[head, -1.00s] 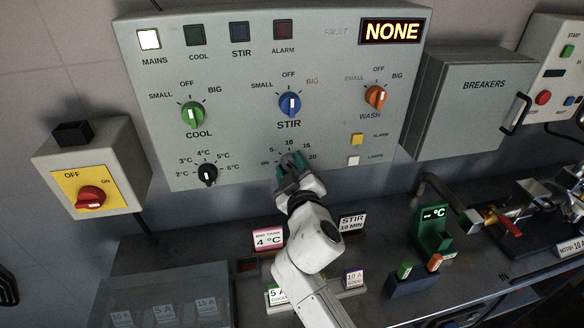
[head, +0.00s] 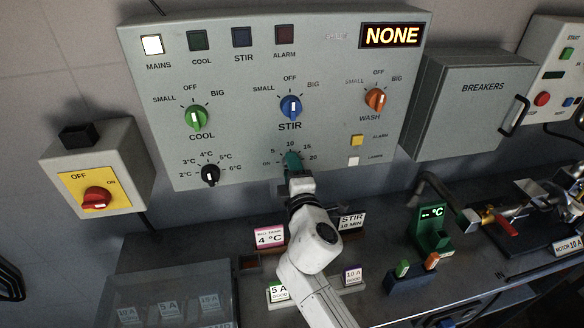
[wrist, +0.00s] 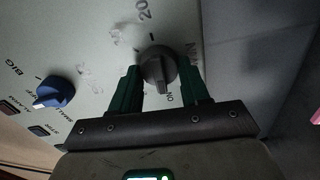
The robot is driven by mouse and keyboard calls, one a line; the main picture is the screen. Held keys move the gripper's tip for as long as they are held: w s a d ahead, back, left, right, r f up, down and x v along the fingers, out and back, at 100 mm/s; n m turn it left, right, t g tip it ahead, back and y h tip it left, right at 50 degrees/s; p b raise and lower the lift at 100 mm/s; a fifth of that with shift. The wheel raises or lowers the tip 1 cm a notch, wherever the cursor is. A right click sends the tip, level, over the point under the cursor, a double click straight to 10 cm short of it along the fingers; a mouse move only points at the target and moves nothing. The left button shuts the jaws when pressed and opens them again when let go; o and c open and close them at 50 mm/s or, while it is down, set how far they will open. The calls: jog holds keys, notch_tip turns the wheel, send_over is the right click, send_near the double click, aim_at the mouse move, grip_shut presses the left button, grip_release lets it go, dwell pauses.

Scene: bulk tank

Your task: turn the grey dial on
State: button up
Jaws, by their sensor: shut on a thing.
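The grey dial (wrist: 158,68) shows in the wrist view, between the two green fingers of my gripper (wrist: 157,76). The fingers are shut on its sides. A raised grip bar runs across the dial, with one end towards the ON mark; which end is its pointer I cannot tell. The 20 mark is printed beyond it. In the head view my gripper (head: 293,161) is up against the panel (head: 250,165) below the STIR knob, among the 5, 10, 15 and 20 marks, and hides the dial there.
The blue STIR knob (head: 290,107) is just above, and also shows in the wrist view (wrist: 54,92). The black temperature knob (head: 209,174) is to the left. The yellow alarm button (head: 356,140) is to the right. Labelled blocks stand on the bench below.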

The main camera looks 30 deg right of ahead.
jog(key=shift+f+n, duration=0.1)
jog(key=shift+n, duration=0.5)
jog(key=o, duration=1)
jog(key=b+v, duration=0.1)
jog(key=v, duration=1)
jog(key=shift+w, duration=0.1)
